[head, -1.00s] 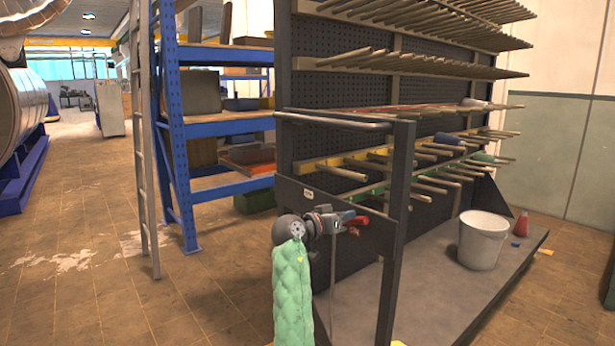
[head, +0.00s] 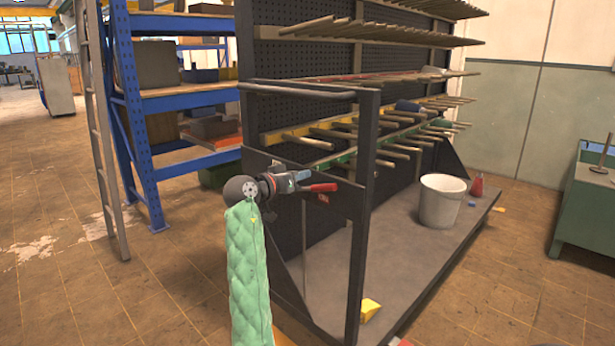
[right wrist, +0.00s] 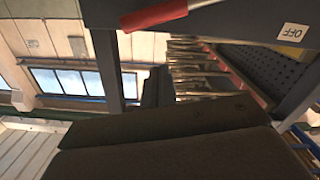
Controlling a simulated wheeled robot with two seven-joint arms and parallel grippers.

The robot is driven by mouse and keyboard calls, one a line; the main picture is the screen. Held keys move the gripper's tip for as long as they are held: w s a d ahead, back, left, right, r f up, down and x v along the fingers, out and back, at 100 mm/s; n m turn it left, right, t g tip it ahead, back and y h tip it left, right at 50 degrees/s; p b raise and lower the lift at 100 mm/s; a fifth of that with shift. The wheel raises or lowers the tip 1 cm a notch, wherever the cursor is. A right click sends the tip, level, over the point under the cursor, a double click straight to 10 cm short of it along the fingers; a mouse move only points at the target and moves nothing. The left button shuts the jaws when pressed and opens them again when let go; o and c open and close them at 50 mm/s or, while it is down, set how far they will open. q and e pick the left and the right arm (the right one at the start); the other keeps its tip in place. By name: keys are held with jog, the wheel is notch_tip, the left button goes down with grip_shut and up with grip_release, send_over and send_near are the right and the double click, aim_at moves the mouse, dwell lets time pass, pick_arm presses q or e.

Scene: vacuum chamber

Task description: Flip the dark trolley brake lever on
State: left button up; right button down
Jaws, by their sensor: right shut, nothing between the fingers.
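The dark trolley (head: 362,230) with its pegboard rack stands in the middle of the head view. Its brake lever has a red grip (head: 322,187) that points right across the dark end panel; it also shows at the top of the right wrist view (right wrist: 155,14). My right gripper (head: 290,181) is shut and empty, close beside the lever in the head view; whether it touches the lever I cannot tell. Its dark fingers (right wrist: 160,125) fill the bottom of the right wrist view, below the red grip. My left gripper is not in view.
A white "OFF" label (right wrist: 293,32) is on the trolley panel. A white bucket (head: 442,201) and red bottle (head: 477,187) stand on the trolley deck. Blue shelving (head: 131,120) and a ladder (head: 100,135) stand left, a green cabinet (head: 585,212) right. The floor in front is open.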

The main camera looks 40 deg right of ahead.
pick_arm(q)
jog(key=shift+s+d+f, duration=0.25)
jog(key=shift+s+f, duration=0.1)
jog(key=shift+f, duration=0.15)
pick_arm(e)
jog(key=a, duration=0.6)
jog(key=shift+a+r, duration=0.15)
jog(key=shift+r, duration=0.1)
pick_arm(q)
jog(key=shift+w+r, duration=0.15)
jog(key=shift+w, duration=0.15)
pick_arm(e)
jog(key=shift+s, duration=0.1)
